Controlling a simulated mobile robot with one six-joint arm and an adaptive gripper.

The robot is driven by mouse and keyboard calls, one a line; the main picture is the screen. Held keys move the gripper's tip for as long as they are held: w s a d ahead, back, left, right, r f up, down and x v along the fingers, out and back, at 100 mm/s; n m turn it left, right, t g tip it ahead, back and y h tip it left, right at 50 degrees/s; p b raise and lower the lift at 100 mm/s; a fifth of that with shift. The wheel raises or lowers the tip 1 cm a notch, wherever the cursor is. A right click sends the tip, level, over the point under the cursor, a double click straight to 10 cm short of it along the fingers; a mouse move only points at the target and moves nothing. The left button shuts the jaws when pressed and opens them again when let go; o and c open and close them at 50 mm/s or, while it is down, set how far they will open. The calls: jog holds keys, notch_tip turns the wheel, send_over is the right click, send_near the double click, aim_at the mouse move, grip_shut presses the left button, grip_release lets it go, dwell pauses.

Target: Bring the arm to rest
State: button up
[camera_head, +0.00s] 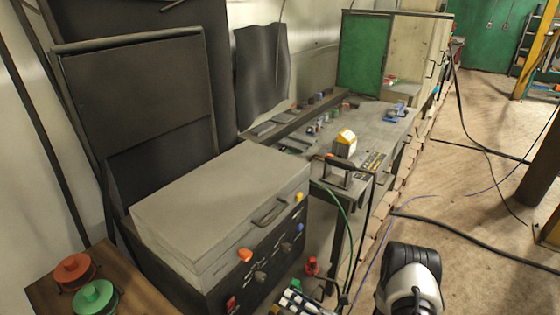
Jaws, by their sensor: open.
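A black and white rounded part, which looks like a piece of my own arm, shows at the bottom edge right of centre. It is cut off by the frame. My gripper's fingers do not show, so where they are and what is near them cannot be seen.
A grey lidded box (215,195) on a dark cabinet with knobs stands left of centre. A workbench (370,125) with small items lies behind it. Red (74,270) and green (95,298) spools sit on a wooden top. Cables (470,240) cross the otherwise open floor (480,140) at right.

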jog(key=s+a+r+n+g+y, duration=0.1)
jog(key=a+r+n+g, duration=0.3)
jog(key=r, duration=0.4)
jog(key=s+a+r+n+g+y, duration=0.1)
jog(key=r+n+g, duration=0.2)
jog(key=r+n, duration=0.45)
jog(key=s+a+r+n+g+h, duration=0.25)
jog(key=s+r+n+g, duration=0.35)
jog(key=s+r+n, duration=0.4)
jog(key=s+d+r+n+t+h, duration=0.6)
jog(key=s+d+r+n+h, duration=0.5)
jog(key=s+d+n+h, duration=0.2)
jog(key=shift+s+d+r+n+t, duration=0.15)
jog(key=shift+s+d+n+t, duration=0.15)
jog(key=shift+s+d+n, duration=0.6)
jog(key=shift+w+d, duration=0.2)
jog(key=shift+d, duration=0.05)
jog(key=shift+c, duration=0.5)
